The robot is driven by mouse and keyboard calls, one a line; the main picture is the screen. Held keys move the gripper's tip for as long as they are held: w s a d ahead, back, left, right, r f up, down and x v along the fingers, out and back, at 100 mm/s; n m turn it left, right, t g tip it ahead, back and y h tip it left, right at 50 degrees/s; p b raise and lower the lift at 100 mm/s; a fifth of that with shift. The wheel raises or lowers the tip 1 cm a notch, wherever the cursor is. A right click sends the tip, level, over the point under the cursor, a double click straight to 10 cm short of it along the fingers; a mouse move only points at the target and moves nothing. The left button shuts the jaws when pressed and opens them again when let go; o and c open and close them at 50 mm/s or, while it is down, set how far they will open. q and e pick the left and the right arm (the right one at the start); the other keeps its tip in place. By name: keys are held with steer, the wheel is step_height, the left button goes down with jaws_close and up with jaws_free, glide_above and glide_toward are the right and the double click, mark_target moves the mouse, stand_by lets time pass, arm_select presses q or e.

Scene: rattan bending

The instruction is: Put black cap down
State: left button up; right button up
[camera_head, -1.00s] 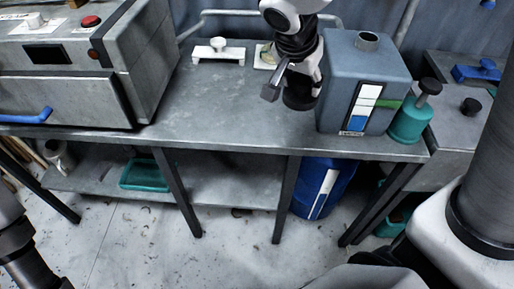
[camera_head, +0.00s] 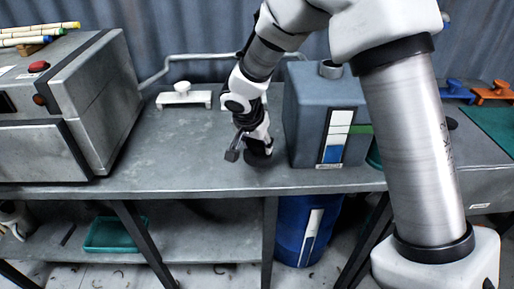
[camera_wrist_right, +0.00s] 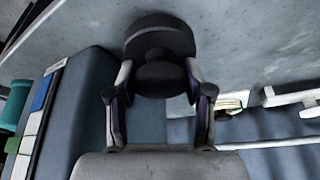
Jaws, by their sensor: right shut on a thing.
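The black cap (camera_head: 258,158) is in my right gripper (camera_head: 257,140), left of the grey-blue canister (camera_head: 304,110) and low over the grey workbench (camera_head: 190,155). In the right wrist view the cap (camera_wrist_right: 160,40) is a dark round disc with a knob, and my right gripper's (camera_wrist_right: 158,76) two fingers are shut on the knob. The cap is close to the bench surface; I cannot tell whether it touches. The canister's neck (camera_head: 331,69) is uncovered. My left gripper is not in view.
A grey machine with a red button (camera_head: 38,66) stands at the left. A white clamp-like piece (camera_head: 183,95) lies at the back of the bench. The bench left of the cap is clear. A blue bin (camera_head: 300,230) and a green tray (camera_head: 110,235) are below.

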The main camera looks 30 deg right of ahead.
mark_target(257, 153)
step_height(257, 153, down, 3)
steer(key=shift+w+d+f, duration=0.1)
steer(key=shift+f, duration=0.25)
steer(key=shift+f+b, duration=0.1)
steer(key=shift+b, duration=0.25)
steer(key=o, duration=1.2)
steer(key=shift+c, duration=0.2)
steer(key=shift+r+p, duration=0.35)
steer(key=shift+p, duration=0.05)
steer(key=p+v, duration=0.1)
steer(key=v, duration=1)
steer(key=shift+a+r, duration=0.2)
steer(key=shift+r, duration=0.15)
